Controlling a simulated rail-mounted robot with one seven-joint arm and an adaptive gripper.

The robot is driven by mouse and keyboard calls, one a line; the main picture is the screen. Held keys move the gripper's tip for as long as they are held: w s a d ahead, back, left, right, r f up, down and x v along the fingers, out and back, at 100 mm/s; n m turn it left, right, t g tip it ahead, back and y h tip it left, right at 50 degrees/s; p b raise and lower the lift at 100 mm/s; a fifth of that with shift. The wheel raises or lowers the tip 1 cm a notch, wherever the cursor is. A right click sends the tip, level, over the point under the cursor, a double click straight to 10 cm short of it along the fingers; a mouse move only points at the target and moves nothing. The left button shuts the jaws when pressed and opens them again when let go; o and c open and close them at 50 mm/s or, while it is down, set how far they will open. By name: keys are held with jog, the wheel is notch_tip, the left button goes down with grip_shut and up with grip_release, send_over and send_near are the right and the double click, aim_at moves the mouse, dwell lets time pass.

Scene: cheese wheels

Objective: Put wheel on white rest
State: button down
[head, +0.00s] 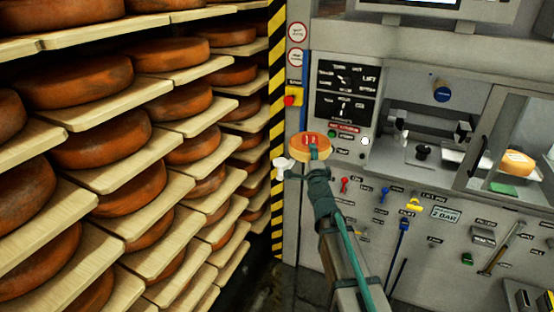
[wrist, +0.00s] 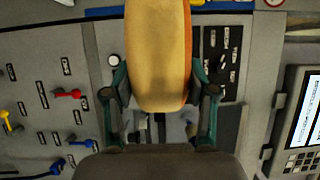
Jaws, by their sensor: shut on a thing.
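An orange cheese wheel (head: 303,146) is held up in front of the grey machine in the head view. It fills the upper middle of the wrist view (wrist: 158,50) as a yellow-orange block. My gripper (head: 315,154) has its green fingers on the wheel's two sides, one on each side in the wrist view (wrist: 160,88). A small white piece (head: 282,163), possibly the white rest, shows just below and left of the wheel. I cannot tell whether the wheel touches it. Part of the wheel is hidden behind my gripper.
Wooden shelves (head: 95,180) full of brown cheese wheels stand at the left, beside a yellow-black striped post (head: 277,120). The machine panel (head: 400,205) carries coloured levers. A glass-fronted bay (head: 490,150) at the right holds a cut cheese (head: 517,161).

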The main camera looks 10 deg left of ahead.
aim_at(291, 153)
jog(key=shift+y, duration=0.3)
jog(key=a, duration=0.4)
jog(key=w+a+p, duration=0.1)
jog(key=a, duration=0.2)
jog(key=shift+w+f, duration=0.1)
jog(key=shift+f, duration=0.3)
jog(key=shift+w+a+f, duration=0.15)
jog(key=shift+w+a, duration=0.05)
jog(key=shift+a, duration=0.05)
jog(key=shift+w+a+f+b, duration=0.55)
jog(key=shift+w+a+f, duration=0.25)
jog(key=shift+w+f, duration=1.3)
jog(key=shift+w+a+f+b, duration=0.6)
jog(key=shift+w+a+f, duration=0.2)
jog(key=shift+w+f, duration=1.3)
jog(key=shift+w+a+f+b, duration=0.55)
jog(key=shift+w+a+f, duration=0.25)
jog(key=shift+w+f, duration=1.3)
jog(key=shift+f, duration=0.2)
jog(key=shift+c, duration=1.7)
grip_release()
jog(key=shift+s, duration=0.1)
